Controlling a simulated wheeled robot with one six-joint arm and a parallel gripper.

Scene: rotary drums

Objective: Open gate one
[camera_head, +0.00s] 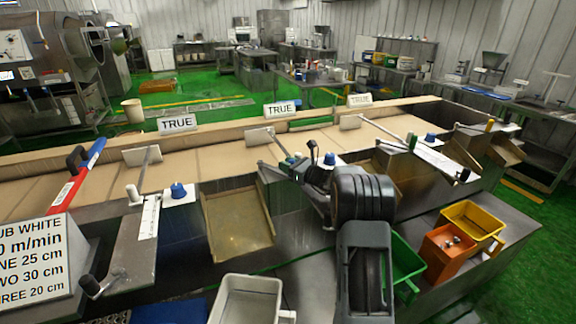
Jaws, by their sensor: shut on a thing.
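Three gates with pale paddles stand along the belt: one at the left (142,156), a middle one (259,136) and a right one (351,122). No number shows on them, so I cannot tell which is gate one. My gripper (297,165) is at the near end of the middle gate's rod, shut on what looks like its handle, which my fingers mostly hide. The left gate's white-tipped handle (133,194) and the right gate's handle (411,141) stand free of it.
Blue knobs stand beside the gates, at the left (178,190), middle (330,158) and right (431,137). In front are a white bin (245,312), a green bin (405,265), an orange bin (437,262) and a yellow bin (478,211). A red-and-blue bar (78,180) crosses the belt at left.

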